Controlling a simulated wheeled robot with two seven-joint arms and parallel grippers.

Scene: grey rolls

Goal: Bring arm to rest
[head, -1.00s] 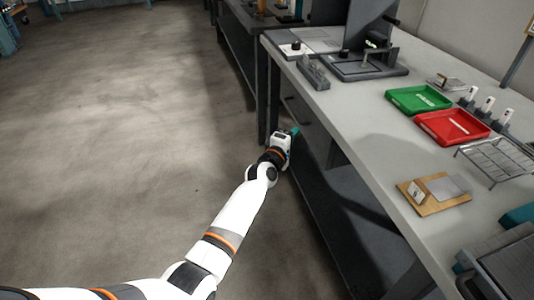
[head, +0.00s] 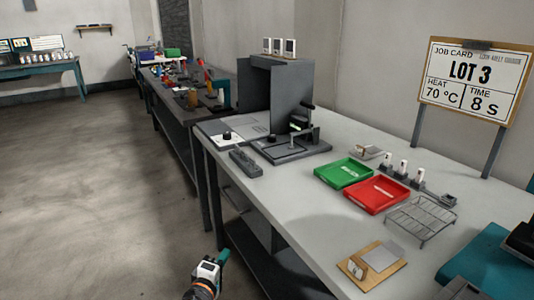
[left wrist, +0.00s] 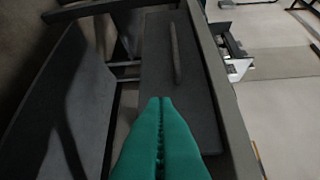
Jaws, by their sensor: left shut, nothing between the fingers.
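My left gripper (head: 222,258) shows at the bottom of the head view, beside the front of the grey workbench (head: 300,222) and below its top. Its teal fingers also show in the left wrist view (left wrist: 160,102), closed together with nothing between them. The rest of my left arm is cut off by the lower edge of the head view. My right gripper is not in view.
The bench carries a press-like device (head: 292,140), a green tray (head: 344,173), a red tray (head: 378,195), a wire rack (head: 421,220) and a wooden board (head: 371,265). A job card sign (head: 474,80) stands behind. Open floor (head: 90,190) lies to the left.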

